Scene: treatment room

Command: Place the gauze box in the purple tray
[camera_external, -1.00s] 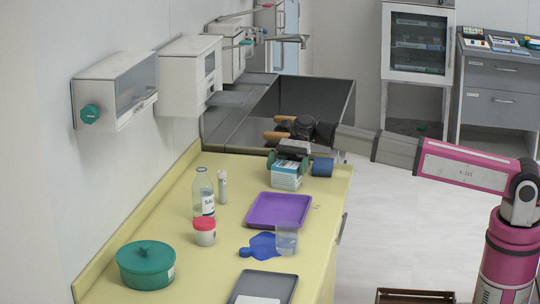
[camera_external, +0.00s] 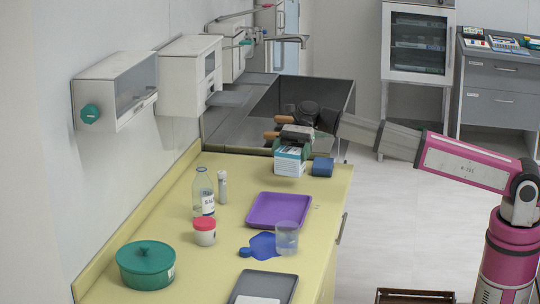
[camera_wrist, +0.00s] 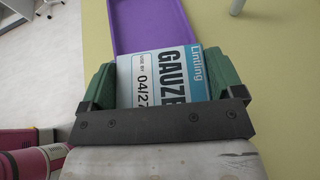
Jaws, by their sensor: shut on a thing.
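The gauze box (camera_external: 289,162) is white and blue with printed lettering, and it also shows in the wrist view (camera_wrist: 165,77). My gripper (camera_external: 293,148) is shut on it, with a green finger on each side of the box. The box is raised above the far end of the yellow counter. The purple tray (camera_external: 252,219) lies flat and empty on the counter, nearer the camera than the box. In the wrist view the tray (camera_wrist: 148,22) shows just beyond the box.
A blue object (camera_external: 322,167) stands right of the box. A clear cup (camera_external: 287,240) and a blue splat-shaped piece (camera_external: 259,246) lie in front of the tray. A bottle (camera_external: 203,190) and a red-lidded jar (camera_external: 204,232) stand left. The sink (camera_external: 340,100) is behind.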

